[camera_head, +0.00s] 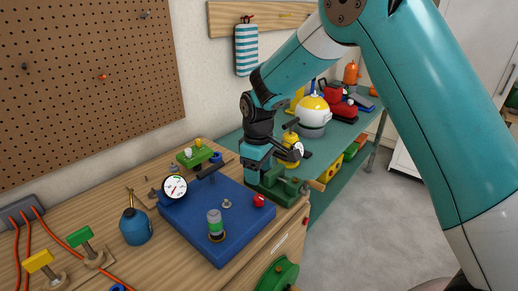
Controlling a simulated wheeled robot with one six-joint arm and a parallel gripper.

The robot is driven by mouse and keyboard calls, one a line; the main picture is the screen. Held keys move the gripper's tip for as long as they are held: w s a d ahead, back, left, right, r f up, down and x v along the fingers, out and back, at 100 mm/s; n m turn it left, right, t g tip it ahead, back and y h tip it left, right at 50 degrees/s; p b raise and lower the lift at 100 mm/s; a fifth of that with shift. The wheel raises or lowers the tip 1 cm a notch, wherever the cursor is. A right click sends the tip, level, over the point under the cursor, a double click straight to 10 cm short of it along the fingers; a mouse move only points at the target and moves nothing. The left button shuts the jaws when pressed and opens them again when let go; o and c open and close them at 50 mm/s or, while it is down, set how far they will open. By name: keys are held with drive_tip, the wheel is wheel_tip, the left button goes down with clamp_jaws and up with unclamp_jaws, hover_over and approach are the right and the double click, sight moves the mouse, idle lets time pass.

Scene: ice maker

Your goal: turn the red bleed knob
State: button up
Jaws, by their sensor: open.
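A small round red knob (259,200) sits at the right edge of a blue board (200,225) on the wooden workbench. My gripper (255,178) points down just behind and above the red knob, apart from it in the picture. Its fingers are small and partly lost against the dark green block (280,186) beside them, and nothing shows held in them. The board also carries a white dial gauge (174,187), a clear cylinder with green bands (215,224) and a small grey fitting (227,203).
A blue oil can (135,226), yellow (38,261) and green (79,236) handles and orange cables stand left on the bench. A green block (194,157) lies behind the board. A yellow fitting with a gauge (291,149) stands close right of my gripper. A teal bench (345,150) is behind.

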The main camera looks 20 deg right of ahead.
wheel_tip(320, 180, up, 8)
drive_tip(key=shift+r+b, duration=0.15)
drive_tip(key=shift+b, duration=0.3)
drive_tip(key=s+a+r+m+y, duration=0.1)
drive_tip(key=s+a+r+y, duration=0.1)
drive_tip(key=s, duration=1.3)
drive_tip(key=s+a+r+y, duration=0.2)
drive_tip(key=s+r, duration=0.1)
drive_tip(key=s, duration=1.1)
drive_tip(key=shift+s+a+m, duration=0.15)
drive_tip(key=shift+s+m, duration=0.25)
drive_tip(key=shift+r, duration=0.1)
